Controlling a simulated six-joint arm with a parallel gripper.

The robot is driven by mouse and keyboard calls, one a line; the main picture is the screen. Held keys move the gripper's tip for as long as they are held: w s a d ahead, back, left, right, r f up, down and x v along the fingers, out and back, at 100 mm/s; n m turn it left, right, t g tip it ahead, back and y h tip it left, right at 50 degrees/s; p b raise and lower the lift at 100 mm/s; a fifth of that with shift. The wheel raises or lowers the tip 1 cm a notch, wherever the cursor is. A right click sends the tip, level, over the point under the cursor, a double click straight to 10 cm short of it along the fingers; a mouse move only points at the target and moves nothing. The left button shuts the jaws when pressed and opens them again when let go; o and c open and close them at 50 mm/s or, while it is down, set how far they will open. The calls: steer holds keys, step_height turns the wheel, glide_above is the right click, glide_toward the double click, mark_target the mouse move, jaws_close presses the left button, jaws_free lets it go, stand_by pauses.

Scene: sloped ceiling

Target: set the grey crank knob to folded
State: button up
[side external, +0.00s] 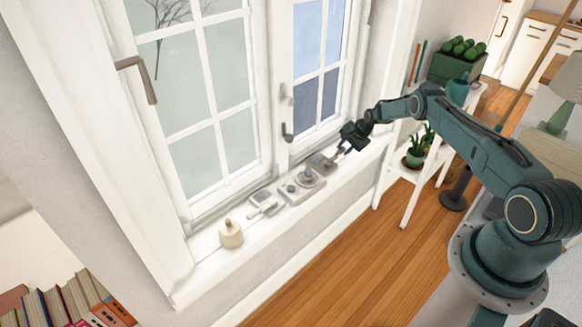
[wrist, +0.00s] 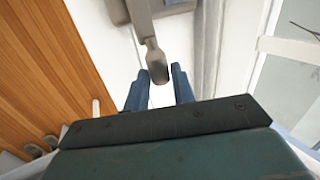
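The grey crank (side external: 320,161) sits on the white window sill, at the right end of a row of small devices. In the wrist view its grey arm reaches down from the top edge and ends in a rounded knob (wrist: 157,66). My gripper (side external: 345,147) is at the knob end of the crank. In the wrist view my gripper (wrist: 161,76) has its two blue fingers apart, with a gap between them. The knob shows between or just beyond the fingertips; I cannot tell whether they touch it. The crank's base is mostly cut off in the wrist view.
A grey device with a round dial (side external: 306,180), a pale flat device (side external: 264,201) and a cream pot-like object (side external: 231,234) stand along the sill (side external: 210,265). Window handles (side external: 287,132) project nearby. A white shelf with plants (side external: 420,145) stands right of the sill.

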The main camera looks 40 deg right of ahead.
steer(key=shift+o, duration=1.4)
steer(key=shift+r, duration=0.2)
steer(key=v, duration=1.3)
steer(key=shift+s+r, duration=0.15)
steer(key=shift+r, duration=0.05)
